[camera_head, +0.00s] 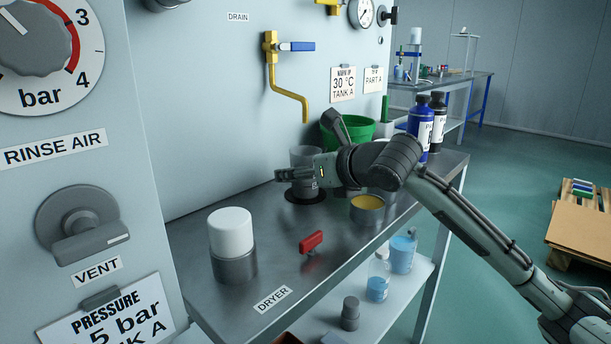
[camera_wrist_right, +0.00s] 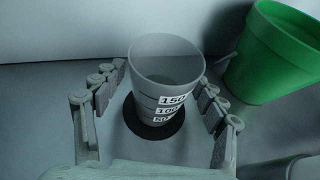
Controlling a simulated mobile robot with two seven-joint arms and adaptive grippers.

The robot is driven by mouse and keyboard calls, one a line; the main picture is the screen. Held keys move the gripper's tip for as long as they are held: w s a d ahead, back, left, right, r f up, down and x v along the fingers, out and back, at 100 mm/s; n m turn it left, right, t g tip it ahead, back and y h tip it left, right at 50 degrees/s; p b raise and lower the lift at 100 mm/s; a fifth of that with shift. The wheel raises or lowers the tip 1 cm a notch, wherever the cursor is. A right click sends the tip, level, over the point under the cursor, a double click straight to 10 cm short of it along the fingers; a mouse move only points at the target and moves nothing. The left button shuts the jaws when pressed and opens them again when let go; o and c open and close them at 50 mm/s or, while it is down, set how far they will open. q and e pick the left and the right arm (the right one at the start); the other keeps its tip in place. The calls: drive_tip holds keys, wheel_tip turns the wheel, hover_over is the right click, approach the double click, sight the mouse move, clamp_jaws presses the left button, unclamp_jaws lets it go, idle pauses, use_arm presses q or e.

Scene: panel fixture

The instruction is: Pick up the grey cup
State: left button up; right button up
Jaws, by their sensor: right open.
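The grey cup (camera_head: 303,158) stands upright on a round black pad (camera_head: 305,195) on the metal bench. In the right wrist view the grey cup (camera_wrist_right: 166,80) shows level labels reading 150, 100 and 50, and its inside looks empty. My right gripper (camera_wrist_right: 158,95) is open, with one finger on each side of the cup and a gap visible on both sides. In the head view my right gripper (camera_head: 282,175) reaches in from the right and covers the cup's lower part. My left gripper is not in view.
A green bucket (camera_head: 352,128) stands right behind the cup; it also shows in the wrist view (camera_wrist_right: 275,55). A tin with yellow contents (camera_head: 367,203), a red-handled valve (camera_head: 311,241) and a white-topped cylinder (camera_head: 231,232) are on the bench. A yellow drain pipe (camera_head: 290,94) hangs above the cup.

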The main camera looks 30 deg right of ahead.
drive_tip(key=shift+x, duration=1.5)
drive_tip(key=shift+s, duration=0.1)
drive_tip(key=shift+c, duration=0.5)
drive_tip(key=c, duration=1.3)
